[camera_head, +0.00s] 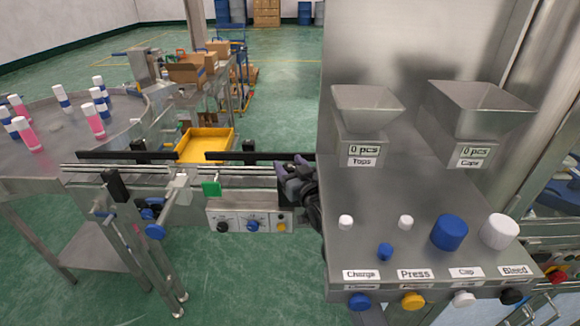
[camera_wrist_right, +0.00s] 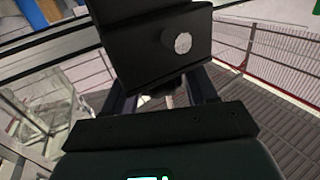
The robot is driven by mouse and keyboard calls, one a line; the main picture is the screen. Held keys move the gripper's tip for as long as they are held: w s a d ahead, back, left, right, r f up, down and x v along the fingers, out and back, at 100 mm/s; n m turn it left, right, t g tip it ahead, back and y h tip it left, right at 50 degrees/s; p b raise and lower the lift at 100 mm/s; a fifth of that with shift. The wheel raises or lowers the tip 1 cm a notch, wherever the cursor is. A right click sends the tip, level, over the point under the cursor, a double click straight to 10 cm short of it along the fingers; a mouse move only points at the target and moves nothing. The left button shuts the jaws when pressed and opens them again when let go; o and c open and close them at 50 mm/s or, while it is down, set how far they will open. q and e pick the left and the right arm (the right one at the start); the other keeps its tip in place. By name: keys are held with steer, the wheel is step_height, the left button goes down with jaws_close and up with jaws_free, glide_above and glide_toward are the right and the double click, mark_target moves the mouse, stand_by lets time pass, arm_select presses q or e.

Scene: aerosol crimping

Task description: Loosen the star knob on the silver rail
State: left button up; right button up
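The silver rail (camera_head: 130,170) of the conveyor runs across the left and middle of the head view. My right gripper (camera_head: 297,178) is at its right end, beside the control panel, partly hidden by the panel's edge. In the right wrist view my right gripper (camera_wrist_right: 165,100) has its two dark fingers well apart. A dark knob-like shape (camera_wrist_right: 163,86) under a black block (camera_wrist_right: 150,45) shows between them, with gaps at its sides. I cannot tell for sure that this is the star knob. The block bears a round grey disc (camera_wrist_right: 182,43). My left gripper is out of view.
The control panel (camera_head: 430,220) with knobs and two hoppers stands close on the right. A small switch box (camera_head: 250,219) hangs below the rail. A yellow tray (camera_head: 205,146) is behind it. A round table (camera_head: 60,140) with pink-and-white cans is at left.

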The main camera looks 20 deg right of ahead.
steer(key=c, duration=0.7)
steer(key=shift+o, duration=0.2)
steer(key=shift+d+r+n+y+p, duration=0.15)
steer(key=shift+n+y+p, duration=0.25)
steer(key=shift+y+p, duration=0.3)
steer(key=n+y+p, duration=0.1)
steer(key=y+p, duration=0.1)
steer(key=p, duration=0.1)
steer(key=shift+r+n+g+y, duration=0.1)
steer(key=shift+n+g+y, duration=0.2)
steer(key=shift+n+g, duration=0.1)
steer(key=shift+n+g+y+p, duration=0.4)
steer(key=shift+n+y+p, duration=0.3)
steer(key=shift+y, duration=0.2)
steer(key=shift+f+n+g+y+p, duration=0.25)
steer(key=shift+n+g+y+p, duration=0.2)
steer(key=shift+n+g+y, duration=0.6)
steer(key=shift+t+y, duration=0.25)
steer(key=shift+y, duration=0.2)
steer(key=o, duration=1)
steer(key=shift+c, duration=0.2)
